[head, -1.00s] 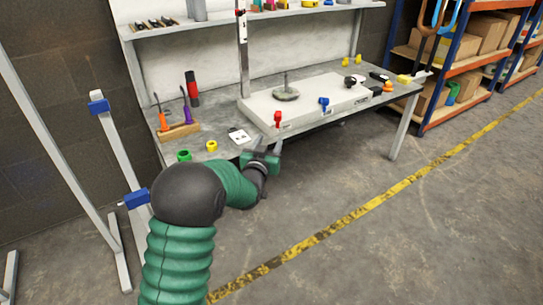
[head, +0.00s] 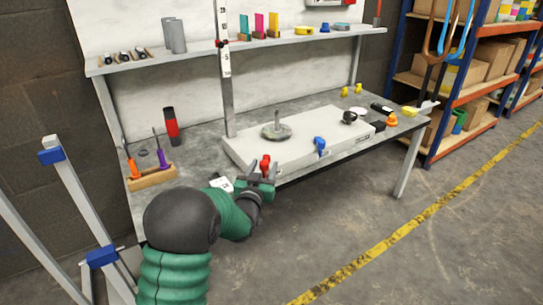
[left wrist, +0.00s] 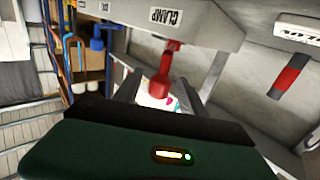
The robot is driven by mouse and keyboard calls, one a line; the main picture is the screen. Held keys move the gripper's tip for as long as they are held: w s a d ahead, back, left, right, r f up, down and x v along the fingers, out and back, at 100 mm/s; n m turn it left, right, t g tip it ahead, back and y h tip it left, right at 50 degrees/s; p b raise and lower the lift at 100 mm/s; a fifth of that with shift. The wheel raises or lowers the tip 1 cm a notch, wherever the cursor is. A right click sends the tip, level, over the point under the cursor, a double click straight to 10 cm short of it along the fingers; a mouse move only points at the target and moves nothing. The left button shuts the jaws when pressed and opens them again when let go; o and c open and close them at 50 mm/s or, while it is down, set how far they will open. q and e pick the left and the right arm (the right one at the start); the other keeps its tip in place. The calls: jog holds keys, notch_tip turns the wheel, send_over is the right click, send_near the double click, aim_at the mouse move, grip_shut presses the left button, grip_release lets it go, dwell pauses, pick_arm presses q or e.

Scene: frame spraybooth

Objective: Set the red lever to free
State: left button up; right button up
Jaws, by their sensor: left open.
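The red lever (head: 265,165) is on the front face of the pale box (head: 240,150) on the workbench. In the left wrist view the red lever (left wrist: 160,86) hangs below a label reading CLAMP (left wrist: 165,16). My left gripper (head: 262,178) is open and right at the red lever. In the left wrist view its two fingers stand to either side of the lever, with gaps visible, so the lever is not gripped. My right gripper is not in view.
A blue lever (head: 320,146) is on the same front face, to the right. A wooden holder with screwdrivers (head: 152,177) and a red and black cylinder (head: 171,127) are on the bench at left. Floor in front of the bench is clear.

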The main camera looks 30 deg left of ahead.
pick_arm(q)
jog(key=shift+w+a, duration=0.25)
jog(key=shift+w, duration=0.05)
jog(key=shift+d+r, duration=0.1)
jog(key=shift+r, duration=0.1)
jog(key=shift+d, duration=0.1)
jog(key=shift+c, duration=1.1)
grip_shut()
jog(key=shift+s, duration=0.1)
